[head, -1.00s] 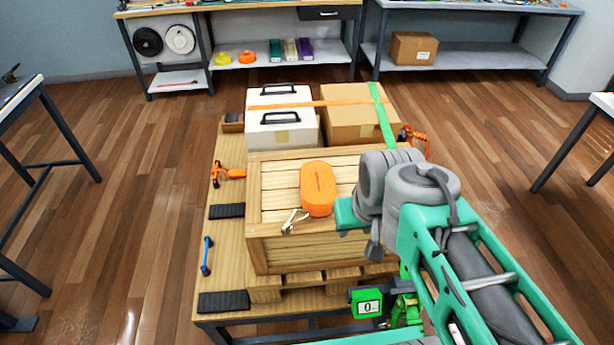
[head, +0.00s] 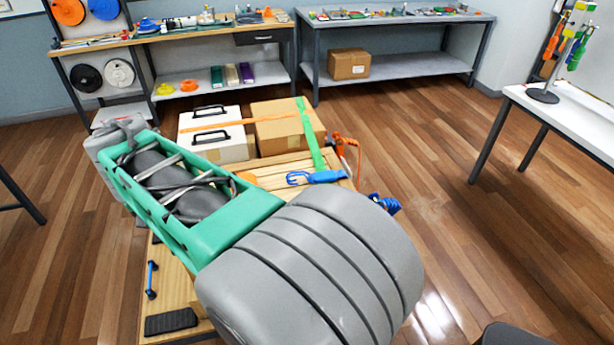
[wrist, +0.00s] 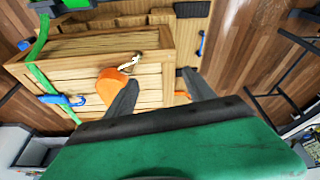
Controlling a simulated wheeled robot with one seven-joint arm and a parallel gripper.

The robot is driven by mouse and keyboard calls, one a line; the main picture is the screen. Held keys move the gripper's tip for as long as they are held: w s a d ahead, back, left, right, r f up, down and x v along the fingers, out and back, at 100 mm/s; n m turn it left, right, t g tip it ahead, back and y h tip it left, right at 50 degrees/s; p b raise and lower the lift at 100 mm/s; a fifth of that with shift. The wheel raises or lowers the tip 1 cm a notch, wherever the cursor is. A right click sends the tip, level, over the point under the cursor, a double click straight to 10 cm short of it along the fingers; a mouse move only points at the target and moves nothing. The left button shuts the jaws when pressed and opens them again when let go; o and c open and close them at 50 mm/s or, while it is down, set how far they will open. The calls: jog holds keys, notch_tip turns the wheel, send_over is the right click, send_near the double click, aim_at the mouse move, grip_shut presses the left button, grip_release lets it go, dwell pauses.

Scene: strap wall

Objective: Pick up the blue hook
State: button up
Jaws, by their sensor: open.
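The blue hook (head: 318,178) lies on top of the wooden crate at its right side, by the end of the green strap (head: 312,140). Its open bend points left. In the wrist view the blue hook (wrist: 62,100) is at the far left, on the crate beside the green strap (wrist: 42,75). My gripper (wrist: 160,77) is open and empty, its two fingers spread. It is well to the right of the blue hook in that view. In the head view my arm hides the gripper.
The wooden crate (wrist: 85,48) carries an orange piece (wrist: 110,82) with a metal hook (wrist: 130,62) near my left finger. A white case (head: 212,150) and a cardboard box (head: 285,132) stand behind the crate. A blue ratchet (head: 385,204) is at the right edge. Floor is free to the right.

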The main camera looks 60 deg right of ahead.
jog(key=w+d+m+g+h, duration=0.15)
jog(key=d+m, duration=0.35)
jog(key=d, duration=0.6)
jog(key=m+g+y+p, duration=0.1)
jog(key=m+g, duration=0.4)
jog(key=m, duration=1.1)
send_near(319, 175)
jog(key=p+x, duration=0.1)
jog(key=x, duration=0.7)
jog(key=shift+s+f, duration=0.15)
grip_shut()
